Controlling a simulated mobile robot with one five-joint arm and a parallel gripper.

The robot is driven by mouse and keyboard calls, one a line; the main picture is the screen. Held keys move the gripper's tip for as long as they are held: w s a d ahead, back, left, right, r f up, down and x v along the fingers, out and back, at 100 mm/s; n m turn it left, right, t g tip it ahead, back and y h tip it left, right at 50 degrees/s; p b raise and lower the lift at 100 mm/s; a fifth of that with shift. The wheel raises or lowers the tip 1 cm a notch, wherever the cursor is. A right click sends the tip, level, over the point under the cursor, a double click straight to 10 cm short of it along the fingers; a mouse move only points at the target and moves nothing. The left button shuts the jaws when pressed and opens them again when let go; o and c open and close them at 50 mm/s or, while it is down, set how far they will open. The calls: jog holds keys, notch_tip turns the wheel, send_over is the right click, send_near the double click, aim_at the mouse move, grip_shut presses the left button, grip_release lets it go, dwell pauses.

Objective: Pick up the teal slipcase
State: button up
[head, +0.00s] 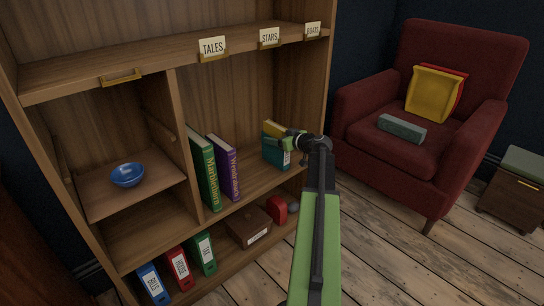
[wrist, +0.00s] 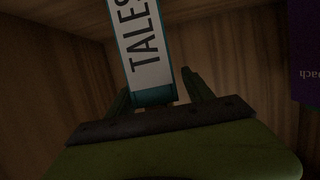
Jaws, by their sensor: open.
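The teal slipcase (head: 272,154) stands upright on the middle shelf at the right end of the bookcase, with a white label on its spine. In the wrist view the teal slipcase (wrist: 143,50) shows a large "TALES" label and lies between the two fingers of my gripper (wrist: 158,92). The fingers are open, one on each side of its spine; I cannot tell whether they touch it. In the head view my gripper (head: 291,142) is in front of the slipcase and hides part of it.
A purple book (head: 223,168) and a green book (head: 204,170) stand to the left, with bare shelf between. Below are a brown box (head: 249,226) and several binders. A red armchair (head: 435,95) stands right.

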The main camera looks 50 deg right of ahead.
jog(key=shift+w+f, duration=0.15)
jog(key=shift+w, duration=0.15)
grip_shut()
dwell(0.3)
